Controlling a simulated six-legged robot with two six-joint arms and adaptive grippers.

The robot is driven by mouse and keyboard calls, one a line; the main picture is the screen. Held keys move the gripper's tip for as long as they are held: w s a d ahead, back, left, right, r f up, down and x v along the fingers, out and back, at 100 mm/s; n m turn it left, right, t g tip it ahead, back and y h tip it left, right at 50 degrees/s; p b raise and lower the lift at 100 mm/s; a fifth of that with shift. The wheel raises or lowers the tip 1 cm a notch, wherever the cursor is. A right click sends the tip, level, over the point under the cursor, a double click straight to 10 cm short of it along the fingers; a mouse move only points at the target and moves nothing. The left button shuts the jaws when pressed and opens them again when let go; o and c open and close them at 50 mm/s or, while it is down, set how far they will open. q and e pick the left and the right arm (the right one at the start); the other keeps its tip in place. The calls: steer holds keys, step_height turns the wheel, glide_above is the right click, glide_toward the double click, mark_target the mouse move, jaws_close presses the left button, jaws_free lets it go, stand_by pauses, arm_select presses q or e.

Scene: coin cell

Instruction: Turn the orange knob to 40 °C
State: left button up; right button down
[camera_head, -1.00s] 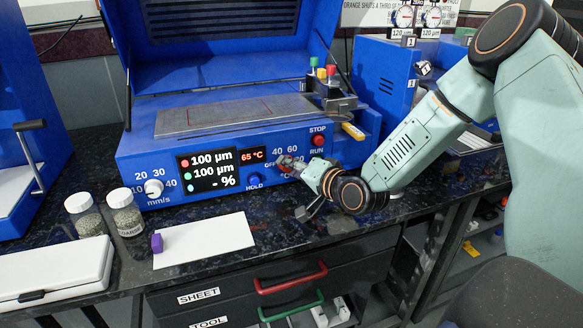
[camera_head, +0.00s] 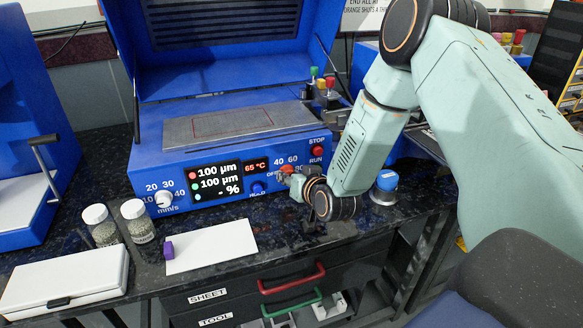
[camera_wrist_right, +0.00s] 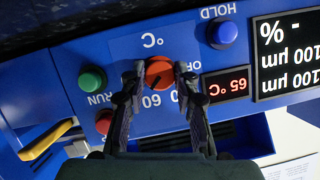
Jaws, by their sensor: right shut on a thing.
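The orange knob (camera_head: 286,169) is on the blue machine's front panel, below the printed 40 and 60. In the right wrist view, which shows the panel upside down, the orange knob (camera_wrist_right: 160,70) sits between the fingertips of my right gripper (camera_wrist_right: 161,77). They are shut on its two sides. A dark mark on the knob points roughly toward the 60. The red display (camera_wrist_right: 228,85) reads 65 °C, as it does in the head view (camera_head: 256,167). In the head view my right gripper (camera_head: 291,173) partly covers the knob and scale. My left gripper is not in view.
Close to the knob are the blue HOLD button (camera_wrist_right: 222,33), the green RUN button (camera_wrist_right: 92,79) and the red STOP button (camera_wrist_right: 104,121). A yellow-handled tool (camera_wrist_right: 47,139) is at the machine's side.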

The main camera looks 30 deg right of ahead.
steer(key=n+h+p, duration=0.2)
steer(key=n+p, duration=0.1)
steer(key=shift+a+r, duration=0.1)
steer(key=shift+a, duration=0.1)
steer(key=shift+n+g+h+p, duration=0.3)
steer(key=shift+n+h+p, duration=0.15)
steer(key=shift+n+h, duration=0.45)
steer(key=shift+w+n+h, duration=0.1)
steer(key=shift+n+h, duration=0.2)
steer(key=shift+n, duration=0.5)
steer(key=shift+a+n+h, duration=0.1)
steer(key=shift+n+h, duration=0.5)
steer(key=shift+n, duration=0.3)
steer(key=shift+f+n+h, duration=0.2)
steer(key=shift+n+h, duration=0.6)
steer(key=shift+n, duration=0.5)
steer(key=c, duration=1)
jaws_free()
